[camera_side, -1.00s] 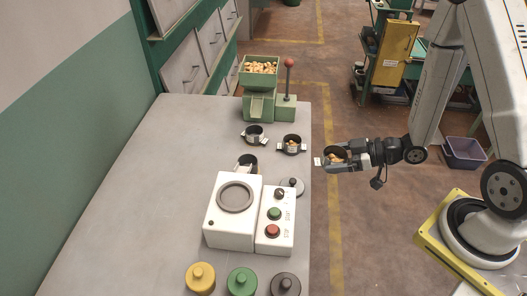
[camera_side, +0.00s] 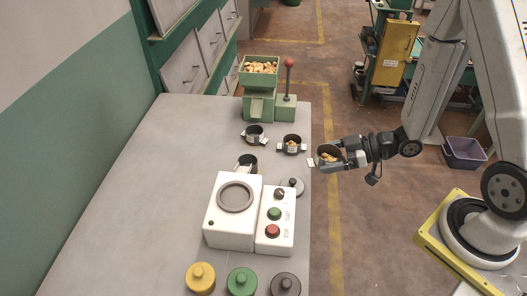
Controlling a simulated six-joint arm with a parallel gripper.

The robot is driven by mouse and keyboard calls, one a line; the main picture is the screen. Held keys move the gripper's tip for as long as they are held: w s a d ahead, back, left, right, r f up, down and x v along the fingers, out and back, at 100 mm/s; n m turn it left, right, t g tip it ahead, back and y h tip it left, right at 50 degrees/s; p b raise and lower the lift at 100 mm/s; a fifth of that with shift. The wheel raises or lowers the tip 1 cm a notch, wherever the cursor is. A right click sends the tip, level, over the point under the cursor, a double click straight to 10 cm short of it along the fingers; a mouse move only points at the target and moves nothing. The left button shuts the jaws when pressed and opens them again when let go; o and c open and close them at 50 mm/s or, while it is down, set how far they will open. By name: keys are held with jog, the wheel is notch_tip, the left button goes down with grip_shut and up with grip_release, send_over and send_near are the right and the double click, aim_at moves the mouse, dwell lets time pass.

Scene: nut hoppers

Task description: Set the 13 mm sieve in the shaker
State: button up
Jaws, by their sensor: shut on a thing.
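My gripper (camera_side: 343,157) is shut on a small dark round sieve (camera_side: 328,157) with nuts in it, held just off the table's right edge. Its size mark is too small to read. The white shaker (camera_side: 228,230) stands on the table with a round ring (camera_side: 235,197) on its top and nothing set in it. Three other dark sieves stand on the table: one at the back (camera_side: 253,133), one with nuts at the right (camera_side: 292,144), and one just behind the shaker (camera_side: 247,163). I cannot tell which is the 13 mm one.
A green hopper (camera_side: 259,85) full of nuts and a red-knobbed lever (camera_side: 289,64) stand at the back. A control box (camera_side: 276,218) adjoins the shaker, with a grey knobbed lid (camera_side: 292,187) behind it. Yellow (camera_side: 200,279), green (camera_side: 242,282) and dark (camera_side: 286,286) lids line the front. The table's left is clear.

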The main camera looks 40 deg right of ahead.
jog(key=s+a+r+n+g+y, duration=0.1)
jog(key=s+a+r+n+g, duration=0.1)
jog(key=a+r+n+g, duration=0.2)
jog(key=s+a+r+n+g+y, duration=0.2)
jog(key=a+r+n+g, duration=0.3)
jog(key=a, duration=0.6)
jog(key=n+g, duration=0.2)
jog(key=g, duration=0.1)
jog(key=shift+y, duration=0.3)
jog(key=shift+w+a, duration=0.1)
jog(key=shift+a, duration=0.05)
jog(key=w+a+f, duration=0.1)
jog(key=w+f, duration=0.1)
jog(key=w, duration=0.1)
jog(key=w+a+f, duration=0.2)
jog(key=w+f, duration=0.1)
jog(key=w, duration=0.1)
jog(key=w+a+f, duration=0.2)
jog(key=w+f, duration=0.1)
jog(key=w, duration=0.1)
jog(key=shift+w+a+f, duration=0.1)
jog(key=shift+w+f, duration=0.15)
jog(key=shift+w+a+f, duration=0.15)
jog(key=shift+w+f, duration=0.2)
jog(key=shift+f, duration=0.05)
